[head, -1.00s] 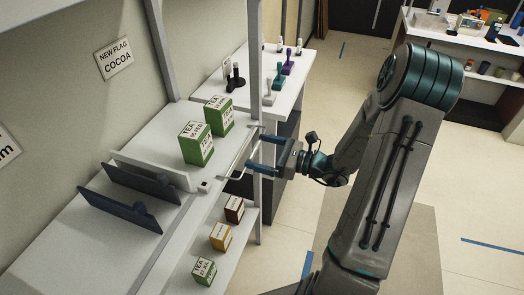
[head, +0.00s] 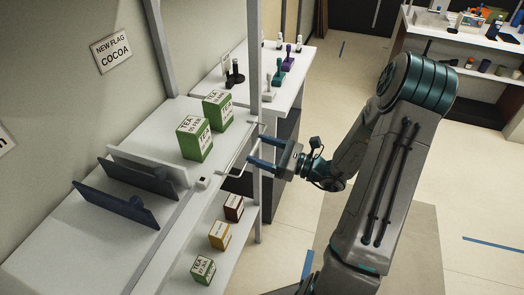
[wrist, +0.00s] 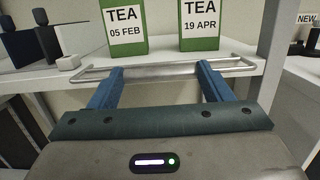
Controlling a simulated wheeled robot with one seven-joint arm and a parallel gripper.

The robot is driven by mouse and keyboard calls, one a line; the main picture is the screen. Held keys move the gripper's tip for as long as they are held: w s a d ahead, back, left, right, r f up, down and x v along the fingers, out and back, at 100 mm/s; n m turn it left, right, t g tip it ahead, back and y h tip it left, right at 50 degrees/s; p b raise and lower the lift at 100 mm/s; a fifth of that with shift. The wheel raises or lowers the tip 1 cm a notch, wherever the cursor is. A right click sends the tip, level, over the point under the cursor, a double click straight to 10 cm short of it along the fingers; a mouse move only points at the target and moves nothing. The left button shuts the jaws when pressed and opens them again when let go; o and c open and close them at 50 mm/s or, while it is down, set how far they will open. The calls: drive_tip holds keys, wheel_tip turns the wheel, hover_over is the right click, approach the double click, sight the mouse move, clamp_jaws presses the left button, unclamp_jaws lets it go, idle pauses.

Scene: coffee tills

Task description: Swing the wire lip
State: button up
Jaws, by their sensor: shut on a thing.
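The wire lip (head: 236,160) is a thin silver rail along the front edge of the upper shelf. In the wrist view the wire lip (wrist: 160,72) runs across in front of two green tea boxes. My gripper (head: 256,151) reaches it from the aisle side. In the wrist view the blue fingers of my gripper (wrist: 156,82) stand wide apart with their tips at the rail, shut on it. The tip contact is partly hidden. The tea box marked 05 FEB (wrist: 124,27) and the one marked 19 APR (wrist: 199,24) stand upright behind the lip.
A shelf post (head: 255,60) stands just beyond the lip's far end. A small white block (head: 203,183) sits near its near end. Several small boxes, including a yellow one (head: 220,235), stand on the lower shelf. The floor to the right is open.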

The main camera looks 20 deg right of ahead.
drive_tip(key=o, duration=1.4)
drive_tip(key=b+v, duration=0.1)
drive_tip(key=v, duration=1.2)
drive_tip(key=shift+d, duration=0.35)
drive_tip(key=shift+s+f, duration=0.1)
drive_tip(key=shift+s, duration=0.05)
